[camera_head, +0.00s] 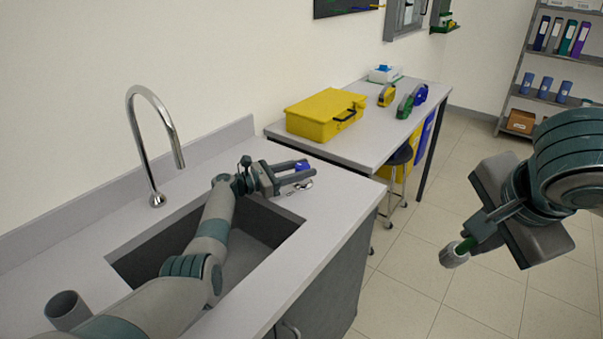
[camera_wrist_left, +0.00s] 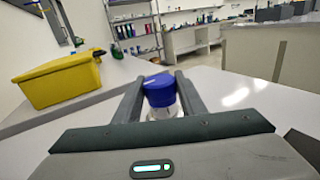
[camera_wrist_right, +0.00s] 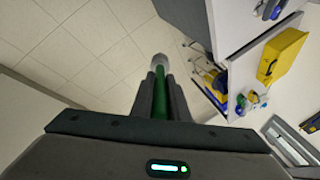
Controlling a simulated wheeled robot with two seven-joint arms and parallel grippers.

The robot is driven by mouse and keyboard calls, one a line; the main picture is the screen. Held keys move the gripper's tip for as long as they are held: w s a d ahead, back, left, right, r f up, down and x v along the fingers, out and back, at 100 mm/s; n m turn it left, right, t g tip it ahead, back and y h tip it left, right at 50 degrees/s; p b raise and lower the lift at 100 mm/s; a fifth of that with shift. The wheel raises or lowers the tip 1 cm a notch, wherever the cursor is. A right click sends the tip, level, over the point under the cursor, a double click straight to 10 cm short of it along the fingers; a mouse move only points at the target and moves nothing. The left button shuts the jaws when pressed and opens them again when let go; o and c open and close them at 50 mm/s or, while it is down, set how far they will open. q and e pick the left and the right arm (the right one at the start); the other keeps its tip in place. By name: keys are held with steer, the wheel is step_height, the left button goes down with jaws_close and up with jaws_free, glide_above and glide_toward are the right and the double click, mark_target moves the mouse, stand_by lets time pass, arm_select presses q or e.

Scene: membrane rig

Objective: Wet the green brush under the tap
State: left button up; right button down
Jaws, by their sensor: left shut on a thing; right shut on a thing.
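The green brush shows in the head view (camera_head: 457,250) with a pale head pointing down-left, and in the right wrist view (camera_wrist_right: 160,92). My right gripper (camera_head: 474,238) is shut on its green handle and holds it over the floor, right of the counter. The chrome tap (camera_head: 168,128) arches at the back of the sink (camera_head: 262,222), and no water shows from it. My left gripper (camera_head: 285,177) is shut on a clear bottle with a blue cap, seen in the left wrist view (camera_wrist_left: 160,95), at the counter's right end. My left arm covers part of the sink.
A grey cup (camera_head: 67,309) stands on the counter at front left. A yellow case (camera_head: 325,113) and several small items stand on the table (camera_head: 375,140) behind. A stool (camera_head: 400,157) is beside it. The floor between counter and right arm is clear.

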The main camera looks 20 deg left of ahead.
arm_select(q)
steer(key=o, duration=0.9)
steer(key=shift+o, duration=0.9)
steer(key=shift+w+d, duration=0.1)
arm_select(e)
steer(key=shift+d, duration=0.1)
steer(key=shift+r, duration=0.1)
arm_select(q)
steer(key=shift+s+a+p, duration=0.4)
steer(key=shift+a+p, duration=0.1)
arm_select(e)
steer(key=shift+r, duration=0.4)
arm_select(q)
steer(key=p+v, duration=0.5)
steer(key=v, duration=0.5)
arm_select(e)
step_height(320, 180, up, 5)
steer(key=shift+r, duration=0.2)
arm_select(q)
steer(key=shift+s+a+p, duration=0.25)
steer(key=shift+s+p, duration=0.05)
arm_select(e)
steer(key=shift+r, duration=0.1)
arm_select(q)
steer(key=shift+s+f, duration=0.1)
steer(key=shift+f, duration=0.05)
